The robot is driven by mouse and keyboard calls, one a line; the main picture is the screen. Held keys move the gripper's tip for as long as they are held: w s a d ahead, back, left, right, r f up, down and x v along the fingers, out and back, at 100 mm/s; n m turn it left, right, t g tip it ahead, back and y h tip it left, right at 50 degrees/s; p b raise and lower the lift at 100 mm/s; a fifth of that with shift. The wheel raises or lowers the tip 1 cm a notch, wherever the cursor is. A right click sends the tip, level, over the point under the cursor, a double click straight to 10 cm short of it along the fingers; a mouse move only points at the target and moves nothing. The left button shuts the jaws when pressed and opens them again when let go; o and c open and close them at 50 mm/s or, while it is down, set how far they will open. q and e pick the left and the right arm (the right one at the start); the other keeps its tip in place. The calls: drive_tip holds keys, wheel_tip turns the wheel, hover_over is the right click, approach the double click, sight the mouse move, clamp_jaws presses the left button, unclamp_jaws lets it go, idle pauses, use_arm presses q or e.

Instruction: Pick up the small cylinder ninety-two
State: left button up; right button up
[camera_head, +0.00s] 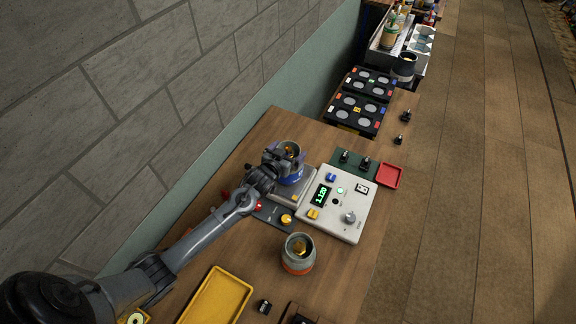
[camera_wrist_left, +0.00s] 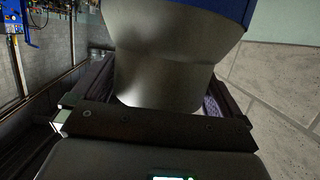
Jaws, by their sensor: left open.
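A grey pot with a blue band (camera_head: 292,179) stands on the grey plate of the scales, with something brass-coloured in its mouth. My left gripper (camera_head: 284,163) is open at this pot. In the left wrist view, the grey wall and blue band of the pot (camera_wrist_left: 160,62) fill the space between the fingers. Small dark cylinders stand on a green mat (camera_head: 353,174): one at left (camera_head: 344,157) and one at right (camera_head: 365,164). Other dark pieces stand on the table at the right edge (camera_head: 405,117) and near the front (camera_head: 264,306). I cannot read any number, so cylinder ninety-two cannot be told apart.
The white scales box (camera_head: 346,229) with a lit display is right of the pot. A grey pot with an orange band (camera_head: 298,262) stands in front. A red tray (camera_head: 389,177), a yellow tray (camera_head: 216,297) and black racks (camera_head: 355,114) surround it. A wall borders the left.

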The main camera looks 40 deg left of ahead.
use_arm(q)
drive_tip(key=shift+c, duration=0.2)
drive_tip(key=c, duration=1.7)
drive_tip(key=shift+r, duration=0.25)
drive_tip(key=shift+r, duration=0.1)
